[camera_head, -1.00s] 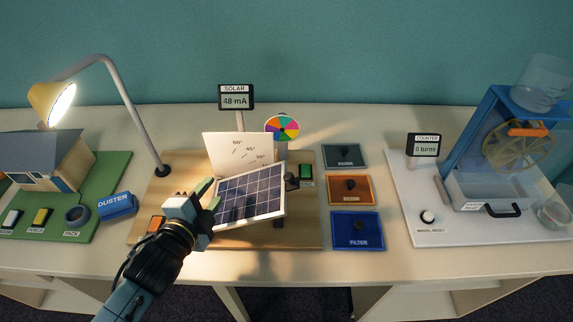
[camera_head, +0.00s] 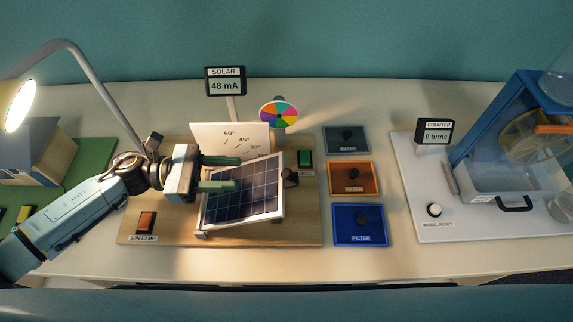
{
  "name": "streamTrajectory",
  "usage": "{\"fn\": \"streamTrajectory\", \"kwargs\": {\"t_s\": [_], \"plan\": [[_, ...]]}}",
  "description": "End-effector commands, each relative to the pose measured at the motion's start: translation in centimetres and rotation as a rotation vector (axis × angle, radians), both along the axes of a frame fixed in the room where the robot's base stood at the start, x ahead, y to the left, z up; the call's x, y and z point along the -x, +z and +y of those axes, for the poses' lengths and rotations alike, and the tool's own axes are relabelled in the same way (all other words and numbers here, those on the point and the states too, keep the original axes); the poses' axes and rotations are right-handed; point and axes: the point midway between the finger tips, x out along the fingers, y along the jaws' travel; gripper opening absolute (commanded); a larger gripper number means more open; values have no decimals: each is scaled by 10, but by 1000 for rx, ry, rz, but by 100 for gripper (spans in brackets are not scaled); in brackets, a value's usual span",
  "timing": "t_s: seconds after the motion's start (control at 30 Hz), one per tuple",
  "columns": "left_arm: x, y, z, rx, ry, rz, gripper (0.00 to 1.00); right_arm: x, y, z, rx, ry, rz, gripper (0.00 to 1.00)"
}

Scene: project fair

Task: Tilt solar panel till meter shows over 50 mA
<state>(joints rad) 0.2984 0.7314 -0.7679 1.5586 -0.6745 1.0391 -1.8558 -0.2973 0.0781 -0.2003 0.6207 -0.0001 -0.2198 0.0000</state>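The solar panel (camera_head: 250,190), dark cells in a white frame, sits tilted on a wooden base board (camera_head: 300,230). The SOLAR meter (camera_head: 225,82) behind it reads 48 mA. A white angle card (camera_head: 215,136) with 45° and 60° marks stands behind the panel. A dark knob (camera_head: 290,177) shows at the panel's right edge. My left gripper (camera_head: 238,172) is at the panel's upper left, its two green fingers apart and pointing right. The lower finger overlaps the panel in view; I cannot tell whether it touches. My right gripper is not in view.
A lit lamp (camera_head: 18,100) stands at left. An orange SUN LAMP button (camera_head: 146,222) and a green button (camera_head: 305,160) are on the board. A colour wheel (camera_head: 279,114) is behind. Filter plates (camera_head: 350,180) lie right, then the COUNTER (camera_head: 434,133) rig.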

Motion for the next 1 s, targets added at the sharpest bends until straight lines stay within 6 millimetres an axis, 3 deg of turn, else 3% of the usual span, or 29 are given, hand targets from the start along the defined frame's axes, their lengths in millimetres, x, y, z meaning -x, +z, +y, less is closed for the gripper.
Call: {"fn": "streamTrajectory", "kwargs": {"t_s": [0.3, 0.5, 0.7, 1.0], "plan": [[0, 4, -67, 4, -1, 2, 39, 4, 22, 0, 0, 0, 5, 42], [0, 3, -102, 3, 2, 4, 39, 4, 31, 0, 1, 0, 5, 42], [0, 2, -118, 2, 2, 3, 39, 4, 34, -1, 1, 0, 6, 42], [0, 1, -121, 2, 3, 3, 39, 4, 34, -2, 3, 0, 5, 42]]}}
